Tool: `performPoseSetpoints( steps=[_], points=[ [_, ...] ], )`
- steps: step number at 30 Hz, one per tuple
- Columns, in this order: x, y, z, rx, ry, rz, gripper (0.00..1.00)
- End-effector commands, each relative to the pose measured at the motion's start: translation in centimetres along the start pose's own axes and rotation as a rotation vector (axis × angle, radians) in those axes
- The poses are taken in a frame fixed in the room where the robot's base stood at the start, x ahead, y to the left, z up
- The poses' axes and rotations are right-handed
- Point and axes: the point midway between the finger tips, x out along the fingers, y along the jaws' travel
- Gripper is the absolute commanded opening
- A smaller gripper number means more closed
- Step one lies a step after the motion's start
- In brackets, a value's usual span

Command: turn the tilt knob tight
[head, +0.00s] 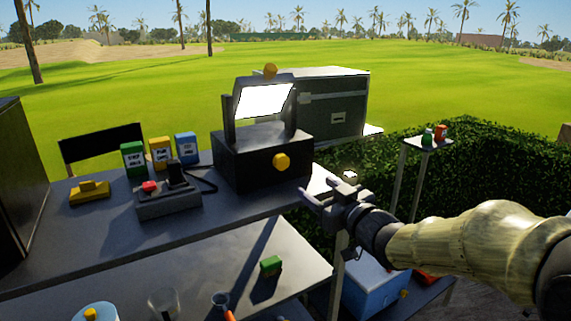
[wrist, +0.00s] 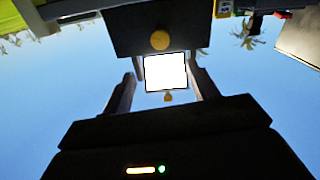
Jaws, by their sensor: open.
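A small monitor with a bright white screen (head: 264,100) sits in a dark yoke on a black box (head: 262,160). One round yellow knob (head: 281,162) is on the box's front face. Another yellow knob (head: 270,70) sits at the top of the monitor. I cannot tell by sight which is the tilt knob. In the wrist view the scene is upside down: the front knob (wrist: 160,40) and top knob (wrist: 168,97) both show beyond my fingers. My gripper (head: 318,192) is open and empty, in front of the box and to its right, apart from both knobs.
Green, yellow and blue boxes (head: 160,153) and a grey control unit with a red button (head: 168,200) stand left on the cart top (head: 95,235). A grey case (head: 335,105) is behind the monitor. A lower shelf (head: 220,265) holds a green block. A hedge (head: 500,180) lies to the right.

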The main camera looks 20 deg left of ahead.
Motion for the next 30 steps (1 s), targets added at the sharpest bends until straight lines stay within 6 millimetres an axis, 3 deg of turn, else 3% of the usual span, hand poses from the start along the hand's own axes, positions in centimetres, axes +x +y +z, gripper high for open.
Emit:
performPoseSetpoints(
  steps=[21,30],
  points=[
    [11.7,0.0,-0.3,0.002,-0.001,-0.001,0.59],
    [14.9,-0.1,-0.1,0.001,-0.001,-0.001,0.59]
  ],
)
